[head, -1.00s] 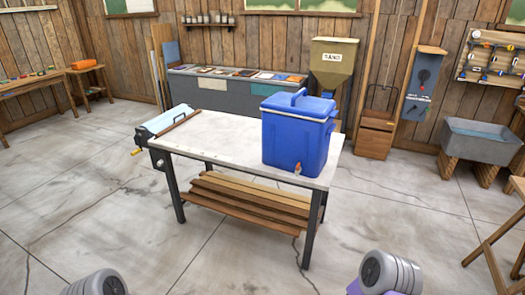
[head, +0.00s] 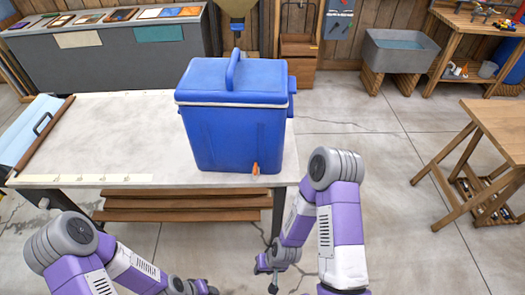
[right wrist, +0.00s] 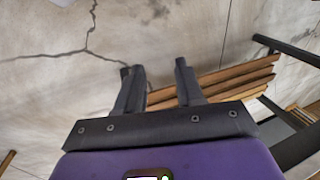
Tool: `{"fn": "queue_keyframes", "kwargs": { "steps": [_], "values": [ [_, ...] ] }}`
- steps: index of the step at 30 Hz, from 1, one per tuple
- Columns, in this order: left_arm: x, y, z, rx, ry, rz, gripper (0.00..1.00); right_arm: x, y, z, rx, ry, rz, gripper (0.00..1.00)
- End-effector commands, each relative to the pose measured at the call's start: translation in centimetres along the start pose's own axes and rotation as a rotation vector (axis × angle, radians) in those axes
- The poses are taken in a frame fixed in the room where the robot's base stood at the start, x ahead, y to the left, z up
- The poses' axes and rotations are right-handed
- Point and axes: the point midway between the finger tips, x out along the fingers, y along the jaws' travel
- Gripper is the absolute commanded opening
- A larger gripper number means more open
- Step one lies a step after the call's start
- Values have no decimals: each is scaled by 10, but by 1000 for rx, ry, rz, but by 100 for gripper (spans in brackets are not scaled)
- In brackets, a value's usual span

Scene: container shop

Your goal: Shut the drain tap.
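The drain tap (head: 255,168) is a small orange piece low on the front of the blue cooler (head: 222,138), near its right corner. It is too small to tell whether it is open or shut. The cooler stands upright with its lid on at the right end of the workbench. My right gripper (head: 270,278) hangs below and in front of the tap, clear of it. In the right wrist view my right gripper (right wrist: 157,70) has its fingers apart with nothing between them.
The workbench (head: 110,140) has slatted wooden boards (head: 180,203) below its top. A light blue case and a brown rod lie at its left end. A wooden stand (head: 500,125) is at the right. A stone sink (head: 400,52) stands behind. The floor right of the bench is clear.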

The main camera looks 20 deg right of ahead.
Motion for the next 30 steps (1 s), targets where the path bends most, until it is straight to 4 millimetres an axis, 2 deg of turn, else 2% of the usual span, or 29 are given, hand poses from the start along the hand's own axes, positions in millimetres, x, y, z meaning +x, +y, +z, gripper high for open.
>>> {"fn": "queue_keyframes", "kwargs": {
  "steps": [1, 5, 6, 9, 12, 15, 18, 20, 30],
  "values": [
    [-13, 4, 1, -1, -1, 0, 43, -18, -7, -25, -21, 69, 33, 37],
    [-37, 14, 2, -1, -1, -1, 43, -73, -24, -99, -55, 288, 144, 37],
    [-45, 16, 3, -1, -1, -1, 43, -94, -32, -122, -60, 359, 177, 37],
    [-61, 22, 3, -1, -1, -1, 43, -149, -54, -168, -57, 518, 246, 37],
    [-74, 27, 4, -1, -1, 0, 43, -198, -74, -198, -38, 639, 293, 37],
    [-81, 30, 4, -1, 0, 0, 43, -233, -90, -215, -17, 713, 321, 37],
    [-84, 31, 4, -1, 0, 0, 43, -252, -98, -222, 2, 750, 337, 37],
    [-84, 31, 4, -1, 0, 0, 43, -254, -99, -226, 6, 760, 341, 37],
    [-67, 25, 3, -1, 0, 0, 43, -219, -82, -258, 10, 760, 345, 37]
  ]
}}
